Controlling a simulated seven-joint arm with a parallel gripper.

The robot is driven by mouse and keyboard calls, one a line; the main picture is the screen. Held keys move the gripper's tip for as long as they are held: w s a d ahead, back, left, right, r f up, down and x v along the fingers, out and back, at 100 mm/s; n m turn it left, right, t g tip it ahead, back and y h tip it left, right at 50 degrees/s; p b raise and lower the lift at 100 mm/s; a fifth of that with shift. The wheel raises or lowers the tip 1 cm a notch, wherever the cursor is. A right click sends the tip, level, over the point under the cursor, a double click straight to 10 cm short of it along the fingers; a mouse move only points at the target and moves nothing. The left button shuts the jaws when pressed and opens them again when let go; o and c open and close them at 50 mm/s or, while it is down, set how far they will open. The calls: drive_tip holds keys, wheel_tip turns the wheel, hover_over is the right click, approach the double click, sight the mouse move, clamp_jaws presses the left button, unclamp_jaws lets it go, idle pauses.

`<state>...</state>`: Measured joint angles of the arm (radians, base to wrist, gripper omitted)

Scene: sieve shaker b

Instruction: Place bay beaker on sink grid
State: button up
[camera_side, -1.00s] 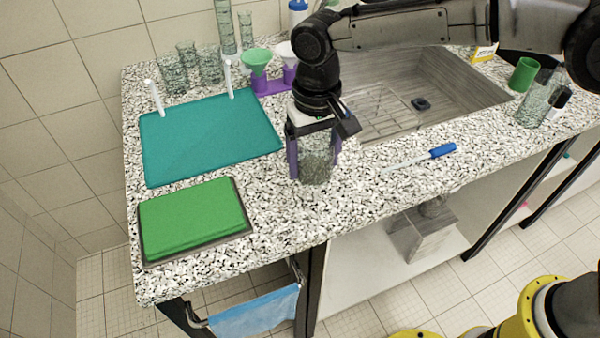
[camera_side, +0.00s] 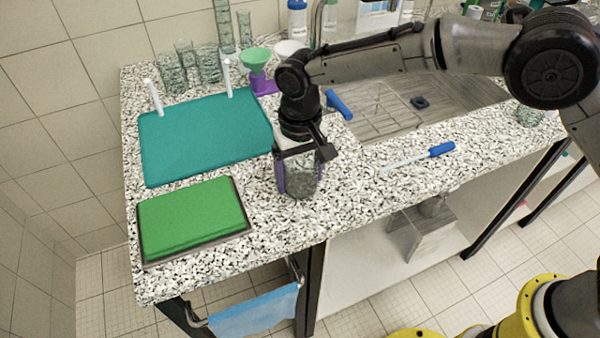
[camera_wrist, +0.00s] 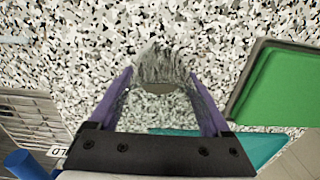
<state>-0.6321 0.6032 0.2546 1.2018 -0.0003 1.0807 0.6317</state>
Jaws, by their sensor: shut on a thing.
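The beaker (camera_side: 303,182) is clear glass and stands upright at the counter's front, between the fingers of my gripper (camera_side: 298,185). In the wrist view the glass beaker (camera_wrist: 160,68) shows between the two purple fingers of my gripper (camera_wrist: 165,95), which are shut on it. I cannot tell whether its base touches the counter. The sink grid (camera_side: 372,118) is a wire rack in the steel sink, behind and to the right of my gripper. Part of the grid (camera_wrist: 32,112) also shows at the left of the wrist view.
A teal mat (camera_side: 200,137) and a green pad in a tray (camera_side: 193,218) lie to the left. A blue-handled brush (camera_side: 440,150) lies before the sink. Glass beakers and cylinders (camera_side: 208,65) stand at the back left, near a green funnel (camera_side: 256,60). The counter's front edge is close.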

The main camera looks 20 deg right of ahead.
drive_tip(key=o, duration=1.3)
drive_tip(key=shift+f, duration=0.1)
wheel_tip(320, 180, up, 12)
drive_tip(key=shift+r, duration=0.2)
